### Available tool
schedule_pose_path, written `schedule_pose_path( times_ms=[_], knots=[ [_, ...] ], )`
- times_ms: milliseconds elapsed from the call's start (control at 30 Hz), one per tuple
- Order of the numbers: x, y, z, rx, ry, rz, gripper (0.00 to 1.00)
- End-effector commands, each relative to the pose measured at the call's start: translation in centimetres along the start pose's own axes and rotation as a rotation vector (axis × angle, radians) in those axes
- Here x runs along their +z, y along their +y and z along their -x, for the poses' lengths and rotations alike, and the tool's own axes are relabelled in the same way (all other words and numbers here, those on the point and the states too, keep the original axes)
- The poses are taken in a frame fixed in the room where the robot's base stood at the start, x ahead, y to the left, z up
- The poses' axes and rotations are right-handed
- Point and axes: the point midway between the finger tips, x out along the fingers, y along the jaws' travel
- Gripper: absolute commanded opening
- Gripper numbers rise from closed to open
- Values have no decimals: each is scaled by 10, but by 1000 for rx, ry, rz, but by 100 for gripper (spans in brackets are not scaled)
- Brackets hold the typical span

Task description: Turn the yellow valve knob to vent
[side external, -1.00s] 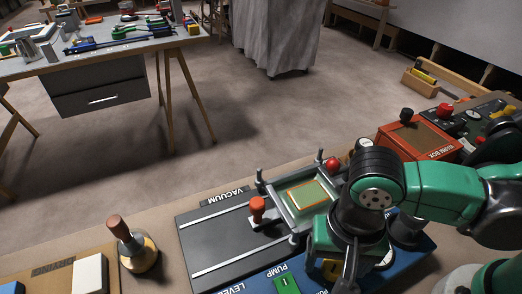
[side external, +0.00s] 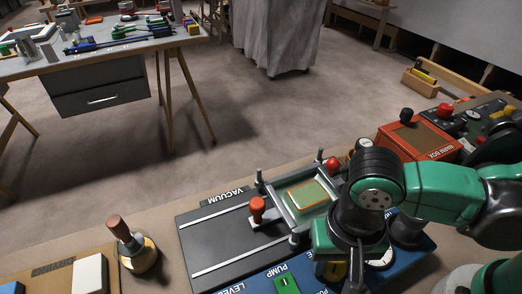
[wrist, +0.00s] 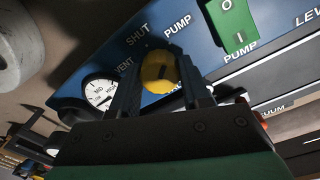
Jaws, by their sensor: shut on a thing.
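The round yellow valve knob (wrist: 158,72) sits on a blue panel (wrist: 85,70) in the wrist view. The words VENT, SHUT and PUMP stand around it. My gripper (wrist: 160,78) has one dark finger on each side of the knob and is shut on it. A short dark mark shows on the knob's face; which word it points to is hard to tell. In the side view my gripper (side external: 338,268) is low over the blue panel, and the knob is mostly hidden by it.
A round gauge (wrist: 99,92) lies left of the knob, and a green switch (wrist: 230,20) right of it. In the side view, a clamped frame (side external: 303,196), a red-topped post (side external: 257,208), a red warm box (side external: 419,138) and a wooden-handled tool (side external: 137,250) stand nearby.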

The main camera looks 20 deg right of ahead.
Motion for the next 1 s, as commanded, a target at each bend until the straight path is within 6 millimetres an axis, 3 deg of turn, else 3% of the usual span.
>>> schedule_pose_path(
  times_ms=[1000],
  knots=[
    [0,1,0,1,23,940,0]
  ],
)
